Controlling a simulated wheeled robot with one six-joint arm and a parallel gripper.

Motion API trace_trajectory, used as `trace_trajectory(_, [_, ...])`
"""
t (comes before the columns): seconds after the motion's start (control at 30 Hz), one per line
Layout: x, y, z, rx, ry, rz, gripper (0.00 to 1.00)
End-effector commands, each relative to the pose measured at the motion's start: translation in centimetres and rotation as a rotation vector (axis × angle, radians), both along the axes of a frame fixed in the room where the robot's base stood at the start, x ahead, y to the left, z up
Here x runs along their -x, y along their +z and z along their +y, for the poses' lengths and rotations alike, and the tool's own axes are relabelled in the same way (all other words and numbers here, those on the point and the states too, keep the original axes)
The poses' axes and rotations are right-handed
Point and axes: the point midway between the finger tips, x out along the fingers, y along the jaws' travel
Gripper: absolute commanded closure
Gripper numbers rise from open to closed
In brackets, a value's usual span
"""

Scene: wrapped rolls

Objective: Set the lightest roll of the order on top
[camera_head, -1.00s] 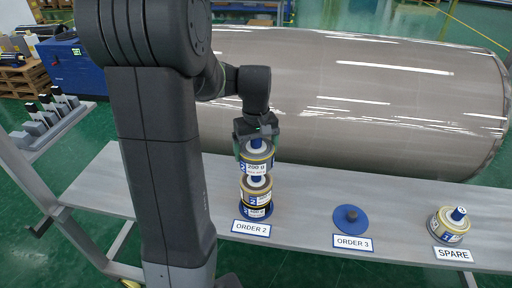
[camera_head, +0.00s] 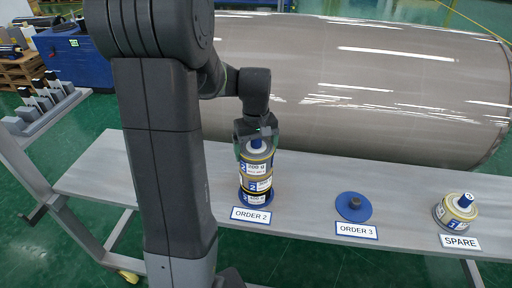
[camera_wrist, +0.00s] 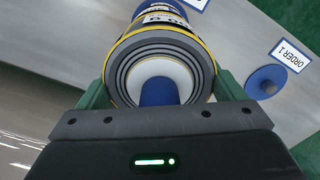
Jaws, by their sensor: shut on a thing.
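My gripper (camera_head: 256,145) is over the ORDER 2 place with its green fingers shut around the top roll (camera_head: 257,167). This roll carries a white label that reads 200 g and has a blue core. It stands upright on the rolls below (camera_head: 257,187), with no gap showing between them. The labels of the lower rolls are too small to read surely. In the wrist view the held roll (camera_wrist: 160,60) sits between the two green fingers, its grey windings and blue core facing the camera. The ORDER 2 sign (camera_head: 251,215) stands in front of the stack.
The blue ORDER 3 disc (camera_head: 354,207) holds no roll. The wrist view shows an empty blue disc (camera_wrist: 266,82) by the ORDER 1 sign. A large wrapped grey roll (camera_head: 370,95) lies behind the table.

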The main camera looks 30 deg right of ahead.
Motion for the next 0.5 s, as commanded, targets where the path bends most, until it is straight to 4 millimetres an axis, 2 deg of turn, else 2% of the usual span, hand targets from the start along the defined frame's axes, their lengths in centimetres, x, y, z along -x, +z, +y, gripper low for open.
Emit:
trace_trajectory(0.37, [0.00,0.06,-0.01,0.000,0.000,0.000,0.39])
trace_trajectory(0.4, [0.00,0.06,0.00,0.000,0.000,0.000,0.03])
trace_trajectory(0.43, [0.00,0.06,0.00,0.000,0.000,0.000,0.00])
trace_trajectory(0.5, [0.00,0.05,0.00,0.000,0.000,0.000,0.00])
